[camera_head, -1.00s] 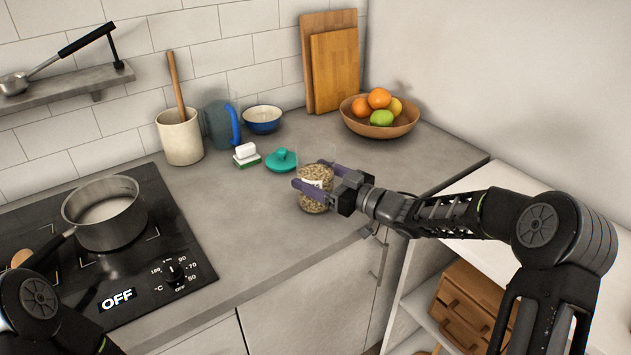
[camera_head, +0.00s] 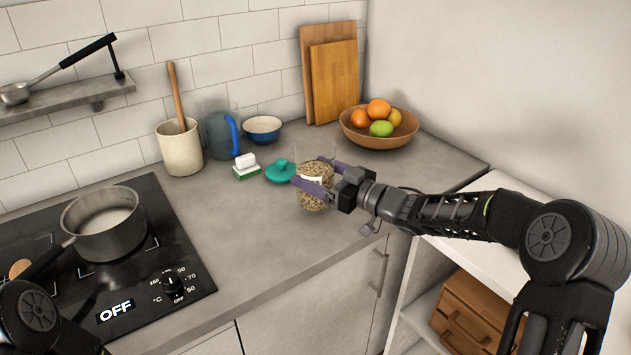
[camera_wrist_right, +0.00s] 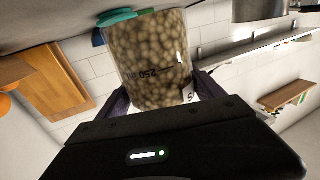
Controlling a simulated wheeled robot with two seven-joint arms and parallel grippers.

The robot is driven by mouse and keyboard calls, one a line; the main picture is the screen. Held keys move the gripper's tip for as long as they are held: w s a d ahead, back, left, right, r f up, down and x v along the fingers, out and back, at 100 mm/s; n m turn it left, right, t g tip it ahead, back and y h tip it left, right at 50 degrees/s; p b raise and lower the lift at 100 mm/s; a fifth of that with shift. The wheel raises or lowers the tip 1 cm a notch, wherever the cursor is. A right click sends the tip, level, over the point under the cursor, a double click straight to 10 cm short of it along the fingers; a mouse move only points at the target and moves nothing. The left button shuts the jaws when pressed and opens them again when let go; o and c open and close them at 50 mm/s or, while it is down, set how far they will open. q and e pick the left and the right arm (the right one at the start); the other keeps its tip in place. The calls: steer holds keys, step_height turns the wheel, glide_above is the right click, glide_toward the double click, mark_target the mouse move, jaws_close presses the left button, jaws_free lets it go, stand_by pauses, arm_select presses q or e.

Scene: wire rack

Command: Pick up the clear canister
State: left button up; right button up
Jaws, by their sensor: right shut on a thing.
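The clear canister (camera_head: 313,199) holds beige beans or similar grains and has a label; it is near the counter's front edge. My right gripper (camera_head: 316,180) comes in from the right and is shut on the canister, a finger on each side. In the right wrist view the canister (camera_wrist_right: 150,60) sits between the fingers, its "250 ml" marking showing. I cannot tell whether its base touches the counter. A teal lid (camera_head: 281,172) lies on the counter just behind and left of it. My left gripper is not in view; only part of my left arm shows at lower left.
A sponge holder (camera_head: 246,167), blue-handled pitcher (camera_head: 219,134), utensil crock (camera_head: 180,150) and blue bowl (camera_head: 262,129) stand behind. A fruit bowl (camera_head: 379,137) is at the back right. A pot (camera_head: 104,228) sits on the stove at left. Counter (camera_head: 230,230) between is clear.

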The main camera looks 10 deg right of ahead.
mark_target(300, 143)
steer(key=shift+r, duration=3.1)
